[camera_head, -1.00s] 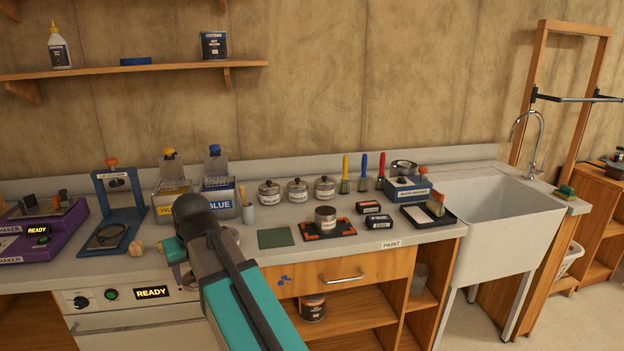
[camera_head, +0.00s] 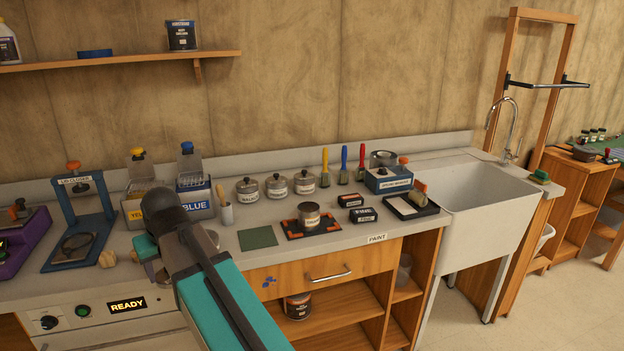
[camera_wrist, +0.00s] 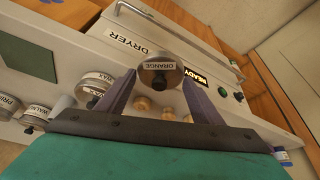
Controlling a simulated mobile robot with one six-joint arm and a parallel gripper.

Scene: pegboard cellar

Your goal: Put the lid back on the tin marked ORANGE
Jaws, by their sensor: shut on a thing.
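My gripper (camera_wrist: 160,88) is shut on a round silver lid (camera_wrist: 159,73) with a dark knob and a label reading ORANGE; its fingers are on either side of the rim. In the head view my arm mostly hides it, with a silver edge showing at the left. A knobless tin (camera_head: 309,217) stands on a black and orange mat (camera_head: 330,226) on the counter, right of my gripper; its label is too small to read surely. Three lidded tins (camera_head: 276,188) stand behind it in a row.
A green mat (camera_head: 258,237) lies flat left of the black and orange mat. Small dark boxes (camera_head: 361,214), a tray (camera_head: 405,207) and the sink (camera_head: 480,215) are rightward.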

